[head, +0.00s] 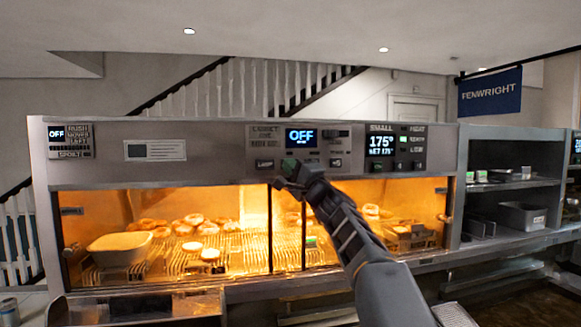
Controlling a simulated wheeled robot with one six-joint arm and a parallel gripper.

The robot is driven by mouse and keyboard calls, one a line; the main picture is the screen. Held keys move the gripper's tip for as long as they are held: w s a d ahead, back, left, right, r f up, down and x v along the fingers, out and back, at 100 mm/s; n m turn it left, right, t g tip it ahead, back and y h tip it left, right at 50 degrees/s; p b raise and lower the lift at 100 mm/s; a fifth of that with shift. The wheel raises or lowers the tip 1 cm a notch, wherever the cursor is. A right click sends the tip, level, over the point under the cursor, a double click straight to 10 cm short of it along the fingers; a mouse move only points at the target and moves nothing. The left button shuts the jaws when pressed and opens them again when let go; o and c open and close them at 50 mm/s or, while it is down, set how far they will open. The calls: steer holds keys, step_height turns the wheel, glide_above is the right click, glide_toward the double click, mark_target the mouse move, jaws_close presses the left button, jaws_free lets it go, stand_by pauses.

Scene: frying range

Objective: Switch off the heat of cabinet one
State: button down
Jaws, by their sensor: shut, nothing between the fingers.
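The heated cabinet (220,140) runs across the middle of the head view, with a grey control panel above its glass front. A panel labelled like "cabinet one" (264,133) has a display (302,138) that reads OFF in blue. Light inside the cabinet glows orange.
Another display (380,145) reads 175 on the right panel, and one at far left (57,134) reads OFF. Food and a pale tub (120,247) sit behind the glass. Open shelves (512,185) with a metal pan (522,215) stand at right.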

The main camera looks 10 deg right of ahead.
steer(key=s+b, duration=0.4)
steer(key=s, duration=0.2)
stand_by(0.3)
stand_by(0.3)
steer(key=s+a+f+n+g+h, duration=0.1)
steer(key=s+a+f+n+g, duration=0.3)
steer(key=f, duration=0.9)
steer(key=f+n+g+h, duration=0.2)
steer(key=f+g, duration=0.4)
steer(key=f, duration=0.7)
steer(key=s+d+f+n+g+h, duration=0.2)
steer(key=s+f+n+g+h, duration=0.1)
steer(key=s+f, duration=0.6)
steer(key=s+d+f+n+g+h, duration=0.2)
steer(key=s+f, duration=0.8)
steer(key=s, duration=0.5)
steer(key=shift+s+d+f+n+g+h, duration=0.3)
steer(key=shift+n+g+h, duration=0.5)
steer(key=shift+h, duration=0.4)
